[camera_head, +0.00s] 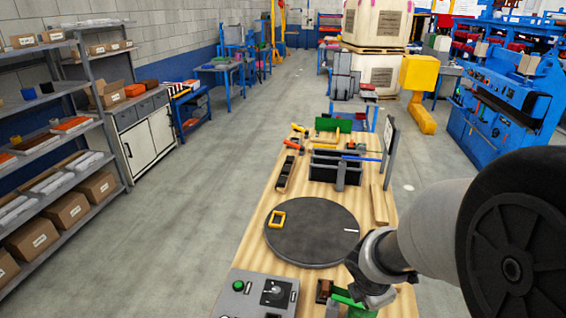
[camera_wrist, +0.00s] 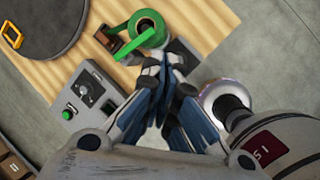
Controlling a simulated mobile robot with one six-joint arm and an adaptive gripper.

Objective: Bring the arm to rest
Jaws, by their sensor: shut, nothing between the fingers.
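My gripper (camera_wrist: 172,68) is shut and empty in the wrist view, its blue-and-grey fingers brought together. It points toward a green roll (camera_wrist: 148,32) on a tape dispenser at the edge of the wooden table (camera_wrist: 62,75); I cannot tell whether it touches anything. In the head view my arm comes in from the right, over the table's right front side. The fingers cannot be made out clearly there. The green part of the dispenser (camera_head: 350,299) shows below the arm, partly hidden.
A dark round turntable (camera_head: 310,242) with a yellow frame (camera_head: 277,219) lies on the table. A grey control box (camera_head: 262,295) with a green button stands at the front. A dark divided holder (camera_head: 335,170) is farther back. Shelves (camera_head: 60,130) stand left; the floor between is clear.

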